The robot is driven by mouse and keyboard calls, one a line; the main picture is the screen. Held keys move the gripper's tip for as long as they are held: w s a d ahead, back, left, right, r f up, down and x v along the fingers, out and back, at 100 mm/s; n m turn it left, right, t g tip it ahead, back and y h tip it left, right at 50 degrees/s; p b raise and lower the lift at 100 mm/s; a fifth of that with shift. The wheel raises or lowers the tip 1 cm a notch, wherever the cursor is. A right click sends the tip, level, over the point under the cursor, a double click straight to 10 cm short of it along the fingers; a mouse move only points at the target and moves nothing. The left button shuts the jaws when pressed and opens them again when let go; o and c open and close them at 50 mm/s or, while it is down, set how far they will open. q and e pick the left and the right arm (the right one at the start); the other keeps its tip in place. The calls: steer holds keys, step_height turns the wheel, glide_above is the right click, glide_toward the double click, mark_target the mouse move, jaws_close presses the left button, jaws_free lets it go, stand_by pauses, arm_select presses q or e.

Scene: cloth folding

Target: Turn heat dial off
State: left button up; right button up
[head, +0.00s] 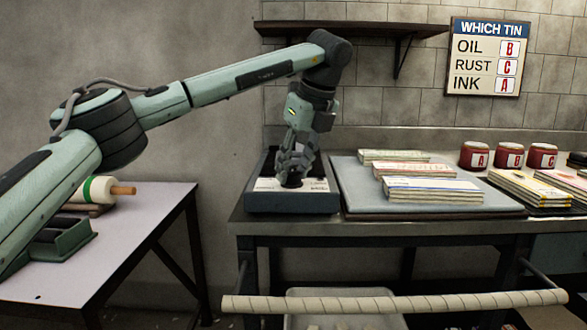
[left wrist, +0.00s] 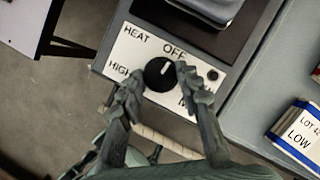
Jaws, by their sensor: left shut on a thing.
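The heat dial (left wrist: 159,74) is a round black knob on a white panel (left wrist: 132,55) marked HEAT, OFF and HIGH, with another label partly hidden by a finger. Its white pointer mark points up towards OFF in the left wrist view. My left gripper (left wrist: 157,80) has a finger on each side of the dial and is shut on it. In the head view the left gripper (head: 292,176) reaches down to the front of the dark grey heater box (head: 292,202), and the fingers cover most of the dial. My right gripper is in neither view.
A grey slab (head: 350,190) with stacks of folded cloth (head: 430,190) lies right of the box. Red tins (head: 474,156) stand behind. A wall shelf (head: 350,28) hangs above. A side table (head: 150,215) stands left, with a floor gap between.

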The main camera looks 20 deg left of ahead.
arm_select(q)
steer(key=shift+w+n, duration=0.1)
steer(key=shift+n, duration=0.5)
steer(key=o, duration=1.1)
steer(key=shift+o, duration=0.2)
steer(key=v, duration=1.2)
steer(key=shift+w+d, duration=0.2)
steer(key=shift+w, duration=0.05)
